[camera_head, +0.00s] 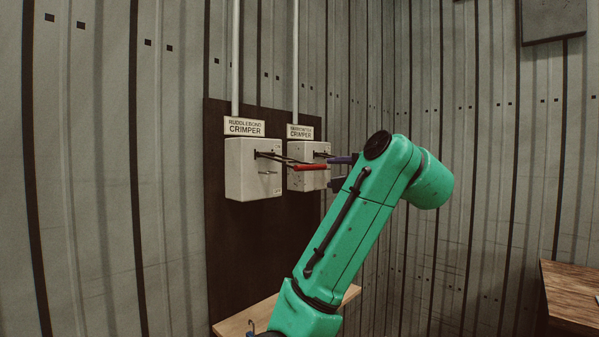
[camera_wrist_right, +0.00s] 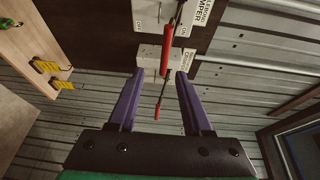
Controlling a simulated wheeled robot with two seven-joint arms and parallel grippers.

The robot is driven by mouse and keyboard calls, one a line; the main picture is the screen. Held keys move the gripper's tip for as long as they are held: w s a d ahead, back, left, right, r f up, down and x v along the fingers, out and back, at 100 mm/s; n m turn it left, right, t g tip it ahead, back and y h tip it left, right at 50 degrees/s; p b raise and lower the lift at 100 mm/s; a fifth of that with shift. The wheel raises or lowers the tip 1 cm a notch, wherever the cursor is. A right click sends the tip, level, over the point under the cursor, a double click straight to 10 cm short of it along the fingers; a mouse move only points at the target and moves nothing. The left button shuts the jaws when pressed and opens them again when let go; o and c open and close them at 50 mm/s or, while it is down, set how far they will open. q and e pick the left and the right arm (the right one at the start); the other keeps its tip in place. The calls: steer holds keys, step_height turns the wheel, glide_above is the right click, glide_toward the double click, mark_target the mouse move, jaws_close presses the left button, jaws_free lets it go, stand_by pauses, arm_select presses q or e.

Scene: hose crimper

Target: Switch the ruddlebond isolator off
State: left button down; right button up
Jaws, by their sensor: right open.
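The ruddlebond isolator is a pale box (camera_head: 253,170) under a sign reading RUDDLEBOND CRIMPER (camera_head: 244,126). Its dark lever ends in a red grip (camera_head: 310,168) that sticks out to the right in the head view. In the right wrist view its box (camera_wrist_right: 150,14) is at the top, with OFF and ON marks, and its red grip (camera_wrist_right: 167,45) points down toward my fingers. My right gripper (camera_head: 332,172) is open, its purple fingers (camera_wrist_right: 161,76) apart near the grip's end. I cannot tell whether they touch anything. My left gripper is not in view.
A second similar box (camera_head: 308,178) with its own CRIMPER sign and lever is just right of the first. That lever's red tip (camera_wrist_right: 157,113) appears between my fingers in the wrist view. A wooden shelf (camera_head: 240,322) lies below; a table (camera_head: 572,290) is at right.

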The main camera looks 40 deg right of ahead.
mark_target(312, 168)
steer(key=p+x, duration=0.1)
steer(key=x, duration=0.2)
steer(key=p+x, duration=0.2)
steer(key=x, duration=0.1)
steer(key=r+p+x, duration=0.1)
steer(key=p+x, duration=0.1)
steer(key=x, duration=0.2)
steer(key=shift+w, duration=0.1)
steer(key=shift+p+x, duration=0.45)
steer(key=shift+x, duration=0.45)
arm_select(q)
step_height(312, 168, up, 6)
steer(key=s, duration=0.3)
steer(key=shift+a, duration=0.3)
arm_select(e)
jaws_close()
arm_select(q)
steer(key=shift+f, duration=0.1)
